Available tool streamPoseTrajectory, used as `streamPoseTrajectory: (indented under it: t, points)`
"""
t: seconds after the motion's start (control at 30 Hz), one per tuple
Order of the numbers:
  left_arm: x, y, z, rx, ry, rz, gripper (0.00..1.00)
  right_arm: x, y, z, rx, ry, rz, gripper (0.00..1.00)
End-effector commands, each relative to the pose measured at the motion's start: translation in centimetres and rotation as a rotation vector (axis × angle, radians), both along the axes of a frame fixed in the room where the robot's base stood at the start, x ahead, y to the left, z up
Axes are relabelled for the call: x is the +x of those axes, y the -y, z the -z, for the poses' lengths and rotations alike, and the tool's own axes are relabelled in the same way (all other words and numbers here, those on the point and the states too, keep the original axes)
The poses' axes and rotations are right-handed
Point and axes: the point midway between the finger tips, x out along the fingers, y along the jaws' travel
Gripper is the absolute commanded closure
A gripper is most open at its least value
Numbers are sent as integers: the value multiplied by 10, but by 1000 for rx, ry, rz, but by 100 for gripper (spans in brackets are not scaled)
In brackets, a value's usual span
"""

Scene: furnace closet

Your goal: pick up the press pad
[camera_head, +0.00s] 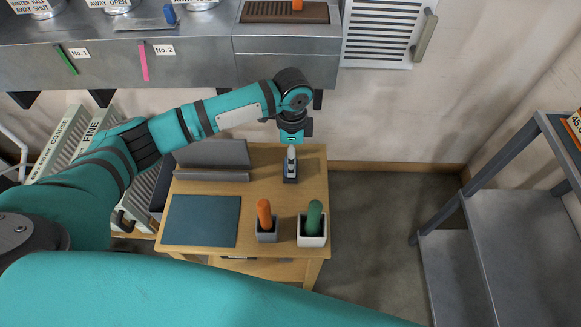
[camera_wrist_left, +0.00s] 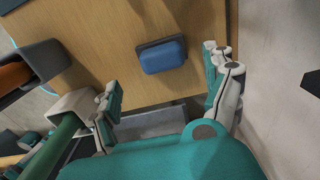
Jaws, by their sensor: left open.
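A blue block with rounded edges (camera_wrist_left: 163,57), which looks like the press pad, sits in a dark grey base on the wooden table (camera_wrist_left: 110,35). In the head view the dark base (camera_head: 290,179) shows just under my left gripper (camera_head: 291,154), which hides the blue block. In the left wrist view my left gripper (camera_wrist_left: 163,88) is open and empty. Its fingers are spread, and the block lies beyond the gap between them, apart from both. My right gripper is not in view.
An orange-handled tool (camera_head: 264,214) stands in a grey holder, and a green-handled one (camera_head: 314,217) in a white holder, near the table's front. A teal mat (camera_head: 203,236) and a grey stand (camera_head: 212,153) lie left. A wall is behind; a metal rack (camera_head: 520,220) stands right.

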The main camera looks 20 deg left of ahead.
Motion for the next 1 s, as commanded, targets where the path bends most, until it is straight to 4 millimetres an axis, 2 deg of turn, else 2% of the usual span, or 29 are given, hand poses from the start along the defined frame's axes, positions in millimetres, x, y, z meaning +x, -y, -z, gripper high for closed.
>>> streamPoseTrajectory:
  t: [0.13,0.4,0.7,1.0]
  points:
    - [0,-2,12,1,-2,-2,15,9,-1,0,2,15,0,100]
    - [2,-4,49,0,-1,0,15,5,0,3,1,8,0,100]
    - [2,-4,53,0,0,1,15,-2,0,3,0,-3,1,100]
    - [2,-4,53,0,0,0,55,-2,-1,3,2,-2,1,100]
